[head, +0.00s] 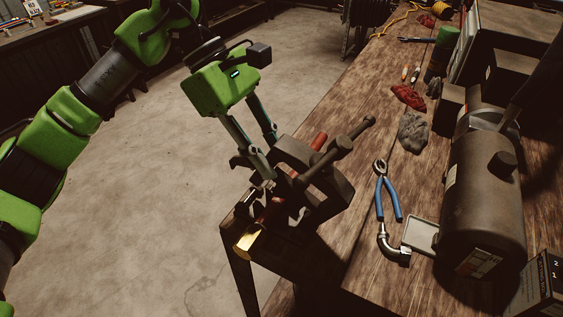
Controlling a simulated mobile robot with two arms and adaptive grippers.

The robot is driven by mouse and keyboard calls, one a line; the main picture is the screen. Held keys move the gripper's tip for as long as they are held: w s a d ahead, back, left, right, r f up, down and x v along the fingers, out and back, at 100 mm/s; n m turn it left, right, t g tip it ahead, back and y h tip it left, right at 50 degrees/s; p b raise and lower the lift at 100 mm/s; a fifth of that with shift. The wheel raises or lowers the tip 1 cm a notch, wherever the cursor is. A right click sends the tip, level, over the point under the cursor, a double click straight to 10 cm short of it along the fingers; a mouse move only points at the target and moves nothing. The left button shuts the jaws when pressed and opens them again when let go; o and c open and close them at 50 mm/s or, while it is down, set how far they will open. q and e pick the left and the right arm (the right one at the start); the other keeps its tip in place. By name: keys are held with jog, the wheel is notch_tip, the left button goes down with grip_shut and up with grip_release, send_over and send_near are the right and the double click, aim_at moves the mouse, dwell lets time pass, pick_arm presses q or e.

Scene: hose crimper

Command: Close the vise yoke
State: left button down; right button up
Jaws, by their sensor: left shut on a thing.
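The vise (325,188) is a dark metal clamp mounted at the corner of the wooden bench. A dark bar handle with a knobbed end and a red part stick out from its top toward the upper right. A brass-coloured piece (248,240) shows at its lower left. My left gripper (268,165) reaches down from above with its fingers at the left side of the vise. It is shut on a part there, seemingly the yoke, but the fingertips and dark metal overlap and the contact is hard to make out. My right gripper is not in view.
Blue-handled pliers (384,190), a bent metal pipe fitting (393,246) and a large dark cylinder tank (482,190) lie on the bench right of the vise. Red (409,97) and grey rags (413,132) lie farther back. Open concrete floor is to the left.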

pick_arm(q)
jog(key=shift+w+a+f, duration=0.2)
jog(key=shift+a, duration=0.1)
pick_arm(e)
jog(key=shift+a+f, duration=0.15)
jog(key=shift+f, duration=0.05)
pick_arm(q)
jog(key=c, duration=1.8)
grip_release()
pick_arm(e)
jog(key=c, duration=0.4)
pick_arm(q)
jog(key=shift+o, duration=0.6)
jog(key=shift+w+a, duration=0.1)
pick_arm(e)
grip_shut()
pick_arm(q)
jog(key=shift+r, duration=0.15)
jog(key=v, duration=1.1)
jog(key=shift+w+a, duration=0.2)
jog(key=shift+a, duration=0.15)
jog(key=shift+r, duration=0.15)
